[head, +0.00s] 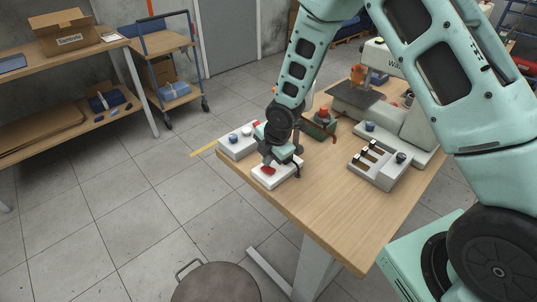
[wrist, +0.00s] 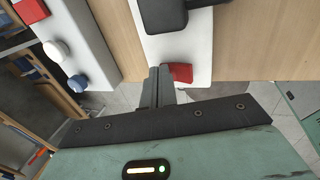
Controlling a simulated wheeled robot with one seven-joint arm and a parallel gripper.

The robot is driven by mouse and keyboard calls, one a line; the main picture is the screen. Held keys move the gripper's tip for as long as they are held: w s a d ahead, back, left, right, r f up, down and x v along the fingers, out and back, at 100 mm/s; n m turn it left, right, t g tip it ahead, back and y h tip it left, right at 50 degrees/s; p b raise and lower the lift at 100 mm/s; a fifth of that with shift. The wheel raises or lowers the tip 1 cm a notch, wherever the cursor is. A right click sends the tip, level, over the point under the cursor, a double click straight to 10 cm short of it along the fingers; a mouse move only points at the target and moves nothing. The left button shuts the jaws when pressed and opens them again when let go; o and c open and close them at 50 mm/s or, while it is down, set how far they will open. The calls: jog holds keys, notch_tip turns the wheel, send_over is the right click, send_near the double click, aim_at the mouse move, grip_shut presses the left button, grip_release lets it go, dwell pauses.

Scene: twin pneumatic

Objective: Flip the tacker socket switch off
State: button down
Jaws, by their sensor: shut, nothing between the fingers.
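A white socket box (head: 282,180) sits at the near left corner of the wooden table. Its red rocker switch (head: 268,170) is on the near end. In the wrist view the red switch (wrist: 181,73) shows just right of my fingertips, and a black plug (wrist: 168,14) sits in the white box (wrist: 190,48). My gripper (head: 268,160) points down over the switch end. In the wrist view its fingers (wrist: 160,84) are together and empty, right beside the switch. I cannot tell whether they touch it. The switch's tilt is not clear.
A white box with coloured knobs (head: 227,151) stands just left of the socket. A red-topped tool (head: 322,117) lies behind it. A grey-white panel with black levers (head: 378,180) and a large machine (head: 417,125) stand to the right. The table's front middle (head: 335,220) is clear.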

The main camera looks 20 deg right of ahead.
aim_at(272, 168)
jog(key=shift+s, duration=0.2)
jog(key=shift+s+d+r, duration=0.1)
jog(key=shift+s+d, duration=0.2)
jog(key=shift+s, duration=0.3)
notch_tip(272, 168, up, 14)
jog(key=p, duration=0.3)
dwell(0.4)
dwell(0.3)
